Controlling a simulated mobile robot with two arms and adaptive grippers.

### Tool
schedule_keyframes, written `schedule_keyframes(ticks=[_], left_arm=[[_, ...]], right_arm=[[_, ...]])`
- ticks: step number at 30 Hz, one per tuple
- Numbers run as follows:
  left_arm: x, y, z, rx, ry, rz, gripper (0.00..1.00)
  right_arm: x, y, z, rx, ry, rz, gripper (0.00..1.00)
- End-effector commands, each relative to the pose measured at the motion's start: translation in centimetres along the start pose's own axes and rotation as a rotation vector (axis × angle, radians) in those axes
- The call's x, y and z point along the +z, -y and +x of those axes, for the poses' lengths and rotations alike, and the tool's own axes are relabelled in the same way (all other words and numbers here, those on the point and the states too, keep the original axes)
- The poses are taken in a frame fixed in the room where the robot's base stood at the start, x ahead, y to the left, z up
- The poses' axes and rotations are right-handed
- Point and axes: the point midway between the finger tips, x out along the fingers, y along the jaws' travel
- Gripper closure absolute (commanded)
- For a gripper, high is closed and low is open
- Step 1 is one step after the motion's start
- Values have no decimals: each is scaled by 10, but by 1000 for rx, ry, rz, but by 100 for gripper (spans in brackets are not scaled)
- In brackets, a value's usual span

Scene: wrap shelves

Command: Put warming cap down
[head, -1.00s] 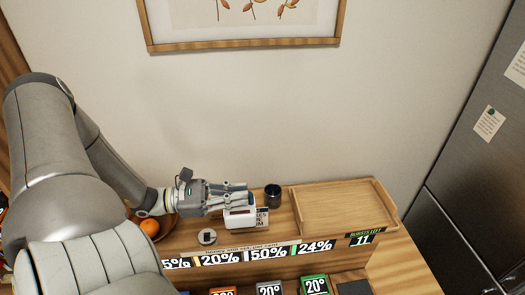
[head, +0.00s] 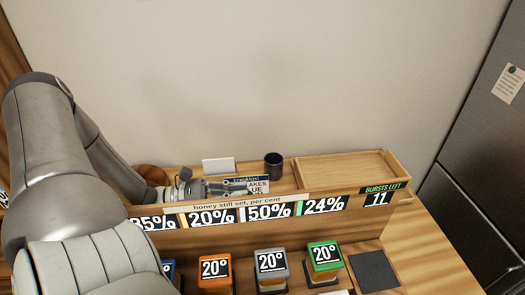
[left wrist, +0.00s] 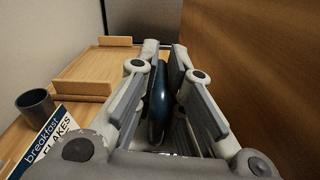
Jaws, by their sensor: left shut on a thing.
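My left gripper (head: 238,189) is low behind the front panel of the shelf, beside the breakfast flakes card. In the left wrist view the gripper (left wrist: 167,75) is shut on a glossy dark blue rounded thing (left wrist: 157,105), which I take to be the warming cap. Its underside is hidden, so I cannot tell whether it touches the shelf. In the head view the cap cannot be made out behind the fingers and panel. My right gripper is not in view.
A dark cup (head: 273,166) and an empty wooden tray (head: 397,170) stand to the right. The breakfast flakes card (head: 258,186) is close by, a white card (head: 218,166) behind. Several jars marked 20° (head: 272,262) and a dark pad (head: 373,270) are below.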

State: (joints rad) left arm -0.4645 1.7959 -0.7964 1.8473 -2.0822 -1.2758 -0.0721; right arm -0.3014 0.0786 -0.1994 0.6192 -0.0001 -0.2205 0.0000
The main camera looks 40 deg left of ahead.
Motion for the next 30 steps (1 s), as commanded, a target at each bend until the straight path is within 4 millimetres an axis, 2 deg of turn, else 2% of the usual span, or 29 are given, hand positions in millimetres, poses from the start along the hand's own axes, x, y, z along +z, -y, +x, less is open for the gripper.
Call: schedule_keyframes(ticks=[1, 6, 11, 18, 26, 30], left_arm=[[-19, 3, 1, 0, 3, 1, 100], [-38, 6, 1, 0, 3, 1, 100], [-48, 7, 1, 1, 4, 0, 100], [-86, 14, 1, 3, 6, -1, 100], [-108, 17, 1, 2, 5, 0, 100], [-128, 20, 2, 3, 6, 1, 100]], right_arm=[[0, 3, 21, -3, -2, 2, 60], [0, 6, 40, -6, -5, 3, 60], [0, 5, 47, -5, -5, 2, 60], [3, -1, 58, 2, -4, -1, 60], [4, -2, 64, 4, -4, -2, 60], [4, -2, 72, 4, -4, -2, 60]])
